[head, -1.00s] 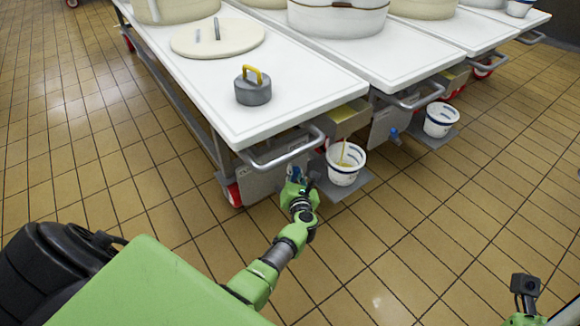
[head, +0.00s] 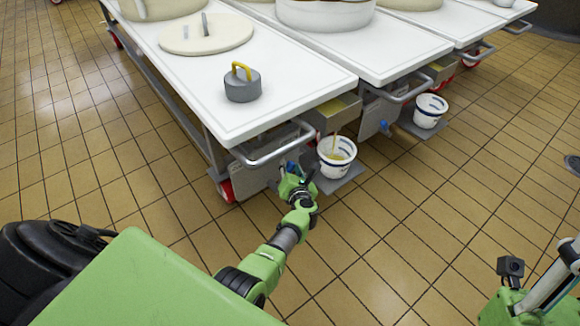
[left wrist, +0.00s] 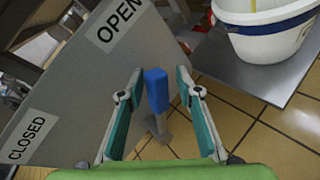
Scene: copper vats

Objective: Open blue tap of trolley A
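The blue tap (head: 291,167) sits under the front edge of the nearest white-topped trolley (head: 290,97); I see no letter on it. In the left wrist view the blue tap handle (left wrist: 156,90) stands on a grey stem, beside a grey plate (left wrist: 85,85) marked OPEN at the top and CLOSED at lower left. My left gripper (head: 299,180) is at the tap. In the left wrist view its fingers are apart, one either side of the handle, with visible gaps. My right arm shows at the lower right, but its fingers do not.
A white bucket (head: 324,165) stands on a low grey shelf right of the tap, with a thin yellow streak above it. A metal push handle (head: 272,154) juts out above my left gripper. A neighbouring trolley has another bucket (head: 430,112). The tiled floor in front is clear.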

